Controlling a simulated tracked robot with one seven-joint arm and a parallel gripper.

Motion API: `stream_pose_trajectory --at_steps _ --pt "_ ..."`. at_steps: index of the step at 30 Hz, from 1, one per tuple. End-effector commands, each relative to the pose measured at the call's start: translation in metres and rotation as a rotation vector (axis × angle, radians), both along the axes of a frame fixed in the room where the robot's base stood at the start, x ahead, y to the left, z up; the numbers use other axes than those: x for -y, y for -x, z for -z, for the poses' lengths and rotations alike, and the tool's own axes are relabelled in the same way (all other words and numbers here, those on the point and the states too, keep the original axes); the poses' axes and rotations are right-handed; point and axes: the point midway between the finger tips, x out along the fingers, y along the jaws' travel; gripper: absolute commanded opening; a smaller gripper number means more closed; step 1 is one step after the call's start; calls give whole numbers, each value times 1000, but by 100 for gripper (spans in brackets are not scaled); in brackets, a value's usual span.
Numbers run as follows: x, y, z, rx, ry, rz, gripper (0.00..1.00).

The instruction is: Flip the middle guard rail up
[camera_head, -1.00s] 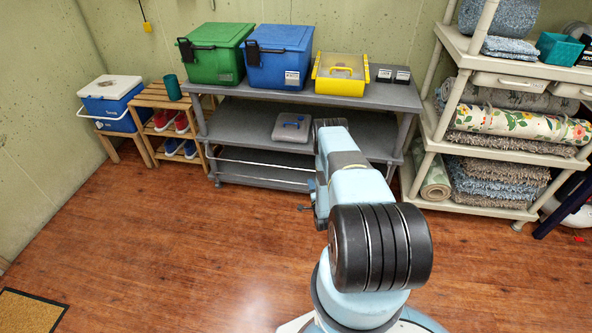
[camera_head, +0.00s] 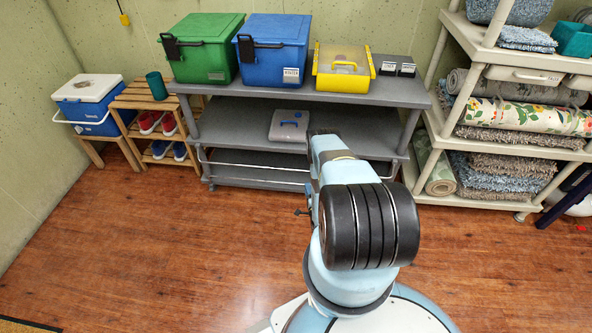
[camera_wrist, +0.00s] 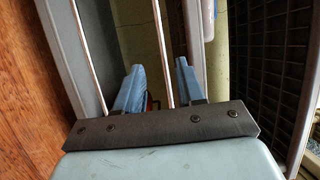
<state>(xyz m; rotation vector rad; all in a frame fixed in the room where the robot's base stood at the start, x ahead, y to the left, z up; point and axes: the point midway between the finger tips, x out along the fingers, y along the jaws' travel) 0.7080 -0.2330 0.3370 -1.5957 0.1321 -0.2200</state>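The grey shelf unit (camera_head: 395,93) stands against the wall in the head view. A thin silver guard rail (camera_head: 255,166) runs across its front, hanging below the level of the middle shelf. In the wrist view, my gripper (camera_wrist: 156,68) has its two blue fingers apart. A thin metal rod (camera_wrist: 160,40) passes lengthwise between them, with a gap on either side. Another rod (camera_wrist: 88,45) runs left of the fingers. I cannot tell which rod is the middle rail.
A grey case (camera_head: 289,126) lies on the middle shelf. Green (camera_head: 203,50), blue (camera_head: 272,52) and yellow (camera_head: 341,78) boxes stand on top. A wooden rack (camera_head: 145,96) with shoes is at left, a beige rug shelf (camera_head: 440,118) at right. The wooden floor in front is clear.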

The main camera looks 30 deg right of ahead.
Motion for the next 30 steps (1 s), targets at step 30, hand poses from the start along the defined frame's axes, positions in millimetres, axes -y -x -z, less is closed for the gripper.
stream_pose_trajectory --at_steps 30 --pt "10 -130 -8 0 0 -24 38"
